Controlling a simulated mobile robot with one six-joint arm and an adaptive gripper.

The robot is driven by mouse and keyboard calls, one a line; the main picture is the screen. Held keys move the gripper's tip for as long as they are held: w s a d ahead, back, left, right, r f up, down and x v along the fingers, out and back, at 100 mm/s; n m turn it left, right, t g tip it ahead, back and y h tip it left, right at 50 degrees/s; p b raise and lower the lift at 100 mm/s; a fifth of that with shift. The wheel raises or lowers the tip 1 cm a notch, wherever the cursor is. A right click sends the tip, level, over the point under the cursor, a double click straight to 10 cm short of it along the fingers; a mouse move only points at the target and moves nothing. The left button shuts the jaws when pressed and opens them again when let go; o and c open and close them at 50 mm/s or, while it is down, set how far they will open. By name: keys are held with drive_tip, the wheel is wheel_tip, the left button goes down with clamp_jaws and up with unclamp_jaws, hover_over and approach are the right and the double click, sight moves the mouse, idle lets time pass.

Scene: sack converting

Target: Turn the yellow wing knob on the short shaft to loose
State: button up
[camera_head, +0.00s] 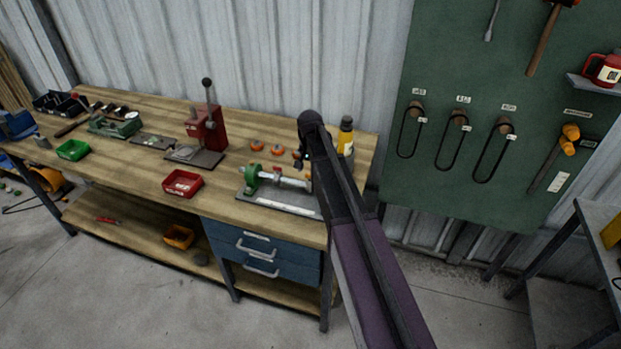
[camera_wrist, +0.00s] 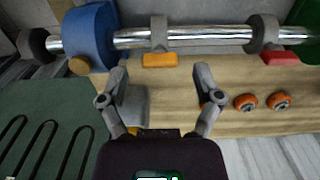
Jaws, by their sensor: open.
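A shiny shaft (camera_wrist: 200,36) crosses the top of the wrist view, with grey collars on it. A yellow-orange knob (camera_wrist: 160,60) sits under the middle collar, and a red knob (camera_wrist: 281,58) under the right one. My gripper (camera_wrist: 160,80) is open and empty; its fingertips are apart on either side of the yellow knob, seemingly short of it. In the head view the shaft (camera_head: 288,182) lies on a fixture on the bench. My arm hides the fixture's right end there, and the yellow knob cannot be made out.
A blue block (camera_wrist: 92,35) with a round mustard knob (camera_wrist: 79,66) holds the shaft's left part in the wrist view. Two orange rollers (camera_head: 257,145) and a yellow bottle (camera_head: 346,136) stand behind the fixture. A red bin (camera_head: 183,184) is to its left.

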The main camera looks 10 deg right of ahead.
drive_tip(key=shift+f+b, duration=0.45)
drive_tip(key=shift+f, duration=0.25)
clamp_jaws()
